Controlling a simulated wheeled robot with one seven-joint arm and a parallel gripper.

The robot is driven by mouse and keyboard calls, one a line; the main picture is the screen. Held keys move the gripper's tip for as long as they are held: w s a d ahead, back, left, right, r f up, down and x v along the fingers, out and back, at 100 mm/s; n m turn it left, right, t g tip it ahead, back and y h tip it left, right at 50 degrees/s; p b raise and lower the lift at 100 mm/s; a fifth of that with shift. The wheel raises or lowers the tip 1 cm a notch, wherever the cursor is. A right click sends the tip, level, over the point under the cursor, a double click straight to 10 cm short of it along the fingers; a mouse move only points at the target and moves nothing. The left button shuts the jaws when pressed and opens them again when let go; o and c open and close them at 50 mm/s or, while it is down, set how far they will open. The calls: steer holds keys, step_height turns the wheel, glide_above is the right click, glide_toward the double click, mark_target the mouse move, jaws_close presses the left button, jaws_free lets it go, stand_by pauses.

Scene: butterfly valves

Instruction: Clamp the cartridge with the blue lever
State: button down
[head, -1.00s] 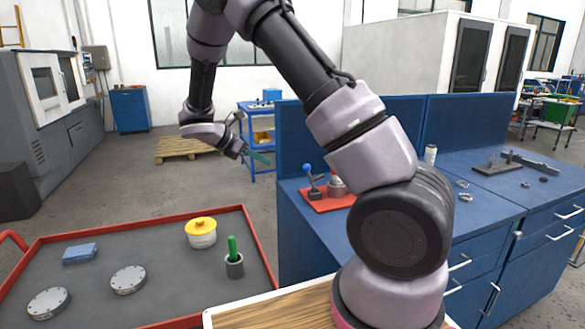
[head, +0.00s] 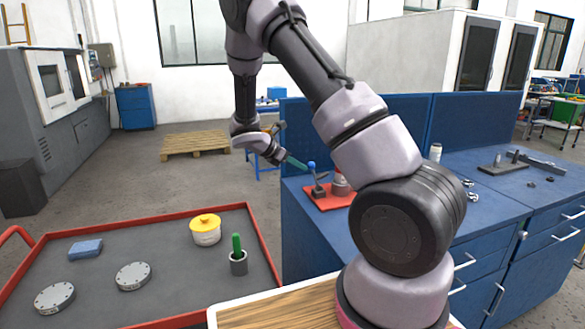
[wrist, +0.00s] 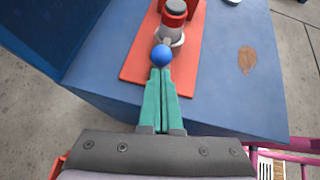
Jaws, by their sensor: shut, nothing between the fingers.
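The blue lever shows as a blue ball knob (wrist: 162,56) in the wrist view, just ahead of my fingertips. In the head view the blue knob (head: 311,166) tops a dark lever on a red base plate (head: 325,203). The cartridge (head: 340,184), grey and red, stands on the plate beside the lever; in the wrist view it shows as a red body with a dark top (wrist: 174,12). My gripper (wrist: 161,72) has green fingers, closed together and empty. Its tips (head: 305,169) are at or very near the knob; I cannot tell whether they touch.
The plate lies on a blue workbench (wrist: 235,90) with a raised back panel (head: 375,120). A red-rimmed tray (head: 180,290) at left holds a yellow-lidded pot (head: 205,229), a green-handled item (head: 238,256), discs and a blue block. More tools lie on the bench at right.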

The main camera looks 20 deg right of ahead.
mark_target(312, 163)
steer(key=shift+d, duration=0.1)
stand_by(0.3)
steer(key=shift+d+r+y, duration=0.25)
steer(key=shift+d+y, duration=0.05)
steer(key=shift+y, duration=0.1)
steer(key=shift+d+r, duration=0.1)
steer(key=shift+d+r+y, duration=0.3)
steer(key=shift+d+y, duration=0.3)
steer(key=shift+d, duration=0.05)
steer(key=shift+d+r+y, duration=0.25)
steer(key=shift+d+y, duration=0.25)
steer(key=shift+d, duration=0.1)
steer(key=shift+d+r+y, duration=0.25)
steer(key=shift+d+y, duration=0.25)
steer(key=shift+d, duration=0.1)
steer(key=shift+y, duration=0.8)
steer(key=shift+d+r, duration=0.15)
steer(key=shift+d, duration=2.2)
